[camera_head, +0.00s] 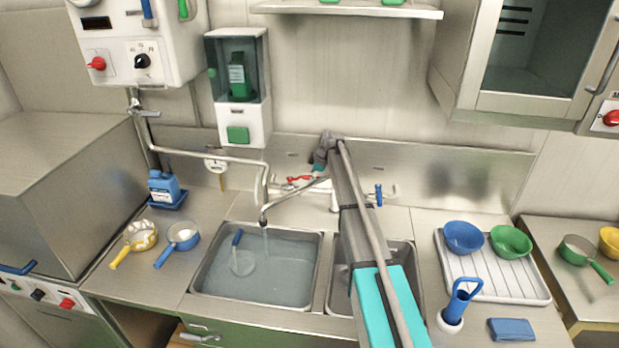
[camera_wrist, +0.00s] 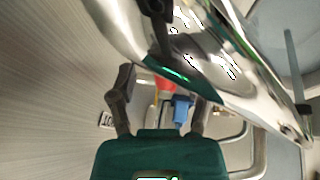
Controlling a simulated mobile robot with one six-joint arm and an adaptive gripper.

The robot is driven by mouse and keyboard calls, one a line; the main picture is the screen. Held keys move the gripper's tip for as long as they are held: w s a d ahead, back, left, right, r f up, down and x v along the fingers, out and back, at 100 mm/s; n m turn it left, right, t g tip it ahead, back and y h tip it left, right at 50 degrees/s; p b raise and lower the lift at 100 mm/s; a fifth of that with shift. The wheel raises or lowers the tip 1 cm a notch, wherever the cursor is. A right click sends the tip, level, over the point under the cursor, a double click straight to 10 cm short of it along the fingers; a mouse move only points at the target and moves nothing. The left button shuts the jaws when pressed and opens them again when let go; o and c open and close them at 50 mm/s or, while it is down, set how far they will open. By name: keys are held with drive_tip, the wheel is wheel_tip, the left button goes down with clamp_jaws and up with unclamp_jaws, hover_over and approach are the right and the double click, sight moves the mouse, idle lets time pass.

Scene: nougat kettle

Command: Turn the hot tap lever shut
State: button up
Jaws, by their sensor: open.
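The red hot tap lever (camera_head: 298,179) is on the mixer tap at the back of the sink. A small red part (camera_wrist: 162,86), likely this lever, shows beyond my fingers in the wrist view, partly hidden by blurred chrome. My gripper (camera_head: 320,168) is beside the lever, just right of it, at the back wall. In the wrist view my gripper (camera_wrist: 160,112) is open, its two dark fingers apart with nothing clearly held. Whether a finger touches the lever I cannot tell. Water runs from the spout (camera_head: 265,216) into the left basin.
The blue lever (camera_head: 378,195) is right of my arm. The left basin (camera_head: 205,279) holds water and a blue-handled tool (camera_head: 240,258). A wall pipe (camera_head: 215,152) and a soap dispenser (camera_head: 238,90) are left of my gripper. A drying rack (camera_head: 505,287) stands at right.

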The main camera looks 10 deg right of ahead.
drive_tip(key=shift+c, duration=0.3)
drive_tip(key=shift+w, duration=0.1)
clamp_jaws()
drive_tip(key=shift+a, duration=0.2)
drive_tip(key=shift+d, duration=0.2)
drive_tip(key=shift+d, duration=0.1)
